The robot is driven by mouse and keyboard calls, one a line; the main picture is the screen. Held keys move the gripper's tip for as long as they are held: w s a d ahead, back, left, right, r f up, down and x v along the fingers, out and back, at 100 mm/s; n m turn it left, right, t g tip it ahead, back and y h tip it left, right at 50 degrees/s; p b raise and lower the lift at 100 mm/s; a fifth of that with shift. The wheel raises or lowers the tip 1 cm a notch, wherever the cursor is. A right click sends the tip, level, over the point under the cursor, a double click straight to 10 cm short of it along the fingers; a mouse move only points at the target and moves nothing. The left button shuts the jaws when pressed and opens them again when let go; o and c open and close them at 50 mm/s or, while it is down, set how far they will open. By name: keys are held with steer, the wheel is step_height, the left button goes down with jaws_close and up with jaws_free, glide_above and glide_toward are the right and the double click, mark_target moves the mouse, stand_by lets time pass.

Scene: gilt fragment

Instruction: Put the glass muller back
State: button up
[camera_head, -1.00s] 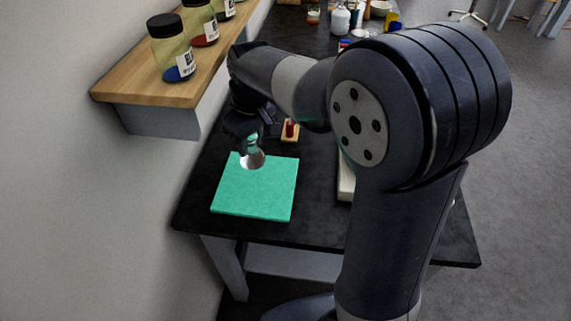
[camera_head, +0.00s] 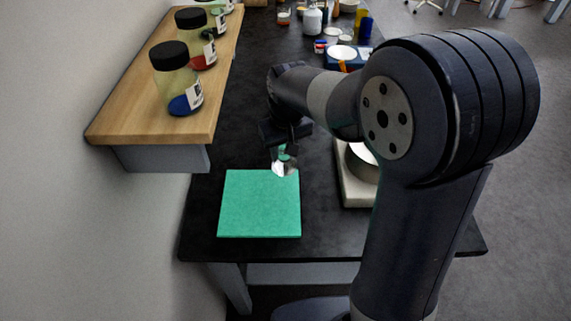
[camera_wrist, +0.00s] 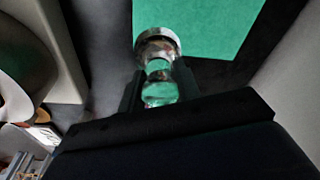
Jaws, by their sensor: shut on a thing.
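My gripper (camera_head: 286,150) is shut on the glass muller (camera_head: 284,167), a clear glass piece with a round, pale foot. The muller hangs foot down over or near the far right edge of a green square mat (camera_head: 259,204) on the black table. In the wrist view the muller (camera_wrist: 158,55) stands between my two fingers (camera_wrist: 160,95), and green shows through its glass. The green mat (camera_wrist: 205,22) is beyond it there. I cannot tell the exact gap between foot and table.
A pale tray (camera_head: 352,192) with a round, bright bowl-like thing (camera_head: 362,163) stands to the right, partly behind my arm. A wooden shelf (camera_head: 125,113) with several pigment jars (camera_head: 179,80) juts out at the left. Bottles and a blue tray (camera_head: 345,60) stand farther back.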

mark_target(284, 164)
steer(key=shift+f, duration=2.55)
steer(key=shift+f, duration=0.1)
steer(key=o, duration=1)
steer(key=r, duration=0.4)
steer(key=s+r, duration=0.1)
steer(key=r, duration=0.7)
steer(key=shift+s+d, duration=0.3)
steer(key=shift+s, duration=0.05)
